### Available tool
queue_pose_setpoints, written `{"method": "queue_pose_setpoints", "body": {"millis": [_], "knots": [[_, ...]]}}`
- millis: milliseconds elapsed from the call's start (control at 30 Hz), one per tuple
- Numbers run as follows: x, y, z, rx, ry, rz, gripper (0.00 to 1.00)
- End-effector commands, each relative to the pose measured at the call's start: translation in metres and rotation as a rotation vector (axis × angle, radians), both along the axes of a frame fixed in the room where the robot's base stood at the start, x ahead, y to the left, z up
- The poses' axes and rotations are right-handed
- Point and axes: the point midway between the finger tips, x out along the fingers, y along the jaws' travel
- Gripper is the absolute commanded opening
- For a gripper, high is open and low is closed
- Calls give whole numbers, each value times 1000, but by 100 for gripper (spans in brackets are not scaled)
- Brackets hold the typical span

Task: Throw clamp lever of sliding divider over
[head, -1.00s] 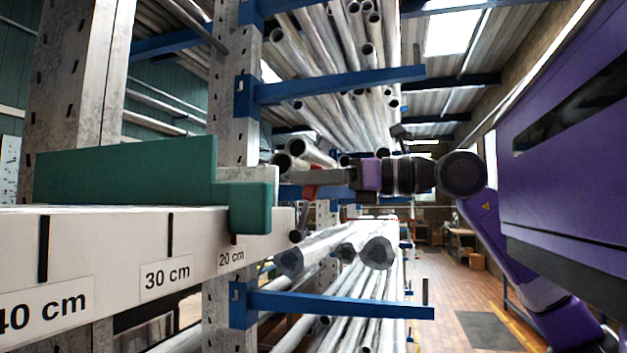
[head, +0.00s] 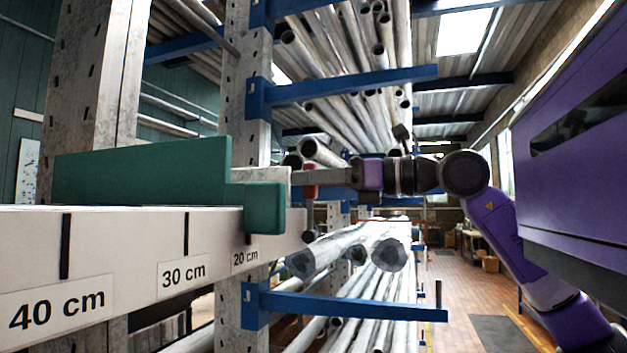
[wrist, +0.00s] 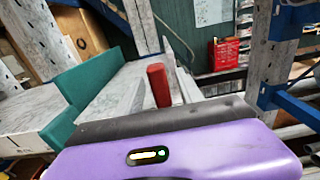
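A green sliding divider (head: 150,170) with a lower block (head: 264,208) sits on a white beam at its 20 cm mark. Just right of it stands a lever with a red grip (head: 310,178) and a dark knob (head: 308,236) at its lower end. The lever looks nearly upright. My gripper (head: 324,176) comes from the right, its grey fingers level with the red grip and apparently against it. The wrist view shows the red grip (wrist: 158,86) standing just beyond my purple gripper body, with the green divider (wrist: 88,82) to its left. The finger gap is not clear.
The white beam (head: 120,235) carries 40, 30 and 20 cm labels. Blue rack arms (head: 345,305) with metal pipes (head: 350,245) lie behind and below my gripper. The aisle floor (head: 450,275) at right looks open.

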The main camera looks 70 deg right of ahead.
Motion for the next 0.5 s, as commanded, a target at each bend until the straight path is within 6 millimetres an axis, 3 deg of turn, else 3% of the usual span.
{"method": "queue_pose_setpoints", "body": {"millis": [167,500], "knots": [[-2,0,0,0,-1,-1,44],[-26,-2,0,-2,-1,-2,44]]}}
